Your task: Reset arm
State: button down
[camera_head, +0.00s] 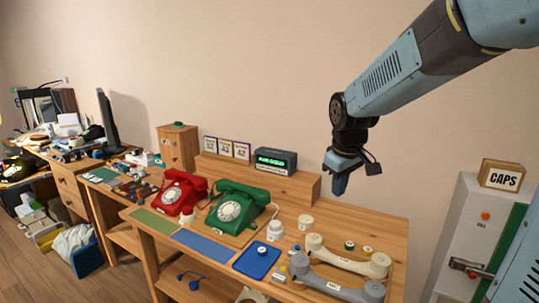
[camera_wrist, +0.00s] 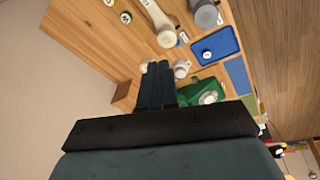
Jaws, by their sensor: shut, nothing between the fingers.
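My gripper (camera_head: 340,185) hangs from my raised arm above the right part of the wooden table (camera_head: 395,233), clear of everything on it. Its fingers are closed together and empty. In the wrist view my gripper (camera_wrist: 158,68) points over the table, with the fingers side by side. The green dial phone (camera_head: 238,206) stands left of my gripper and below it. It also shows in the wrist view (camera_wrist: 205,93). The red dial phone (camera_head: 178,192) stands further left.
A cream handset (camera_head: 345,261) and a grey handset (camera_head: 335,284) lie at the table's right. A blue tray (camera_head: 256,261) lies at the front. A black display box (camera_head: 275,161) stands on the rear wooden shelf (camera_head: 300,184).

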jog(key=s+d+r+m+t, duration=0.1)
jog(key=s+d+r+m, duration=0.1)
jog(key=s, duration=0.4)
jog(key=s+d+r+m+t, duration=0.1)
jog(key=s+d+m, duration=0.1)
jog(key=s, duration=0.4)
jog(key=s+d+r+m, duration=0.1)
jog(key=s+r+m, duration=0.1)
jog(key=s, duration=0.5)
jog(key=shift+d+r+m+t, duration=0.3)
jog(key=shift+d+m+t, duration=0.1)
jog(key=shift+s, duration=0.1)
dwell(0.6)
